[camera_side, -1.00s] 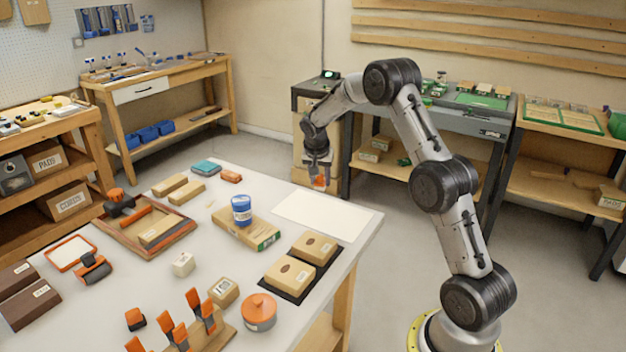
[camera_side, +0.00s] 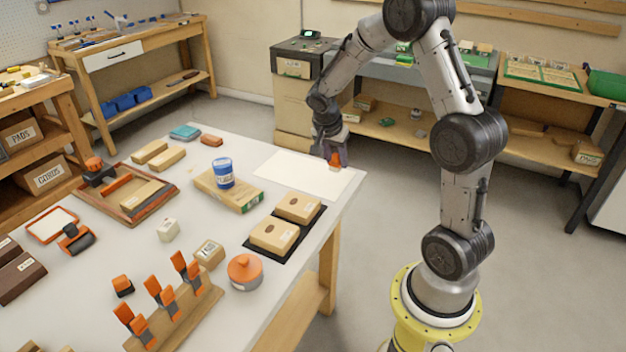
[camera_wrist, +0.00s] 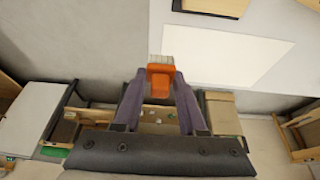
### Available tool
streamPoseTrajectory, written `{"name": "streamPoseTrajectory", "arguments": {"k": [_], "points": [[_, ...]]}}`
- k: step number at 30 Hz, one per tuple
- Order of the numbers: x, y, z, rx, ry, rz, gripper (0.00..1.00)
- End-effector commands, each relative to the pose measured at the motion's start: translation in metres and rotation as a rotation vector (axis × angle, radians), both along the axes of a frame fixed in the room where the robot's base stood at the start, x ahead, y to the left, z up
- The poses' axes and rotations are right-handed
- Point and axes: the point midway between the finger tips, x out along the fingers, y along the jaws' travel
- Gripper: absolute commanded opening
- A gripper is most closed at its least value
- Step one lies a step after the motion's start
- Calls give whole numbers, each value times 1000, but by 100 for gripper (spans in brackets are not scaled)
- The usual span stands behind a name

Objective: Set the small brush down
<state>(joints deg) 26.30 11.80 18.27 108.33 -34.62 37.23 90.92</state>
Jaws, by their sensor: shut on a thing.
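The small brush (camera_side: 335,161) has an orange handle and pale bristles. My gripper (camera_side: 331,153) is shut on its handle, near the far right corner of the white table. In the wrist view the brush (camera_wrist: 159,73) sits between the two fingertips of my gripper (camera_wrist: 160,82), bristles pointing away from the palm. The brush is close to the right end of a blank white sheet (camera_side: 300,177), which also shows in the wrist view (camera_wrist: 225,55). I cannot tell whether the bristles touch the sheet or table, or hang just above or beside the edge.
A black mat with two tan blocks (camera_side: 298,207) lies in front of the sheet. A blue-labelled can (camera_side: 222,173) stands on a long box (camera_side: 240,200) to its left. An orange-lidded pot (camera_side: 244,271) and a rack of orange-handled tools (camera_side: 190,306) are nearer. The sheet is clear.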

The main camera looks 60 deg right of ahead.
Motion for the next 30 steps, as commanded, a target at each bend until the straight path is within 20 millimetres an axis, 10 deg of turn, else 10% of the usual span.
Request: {"name": "streamPoseTrajectory", "arguments": {"k": [30], "points": [[106,-79,-85,-6,-11,4,0]]}}
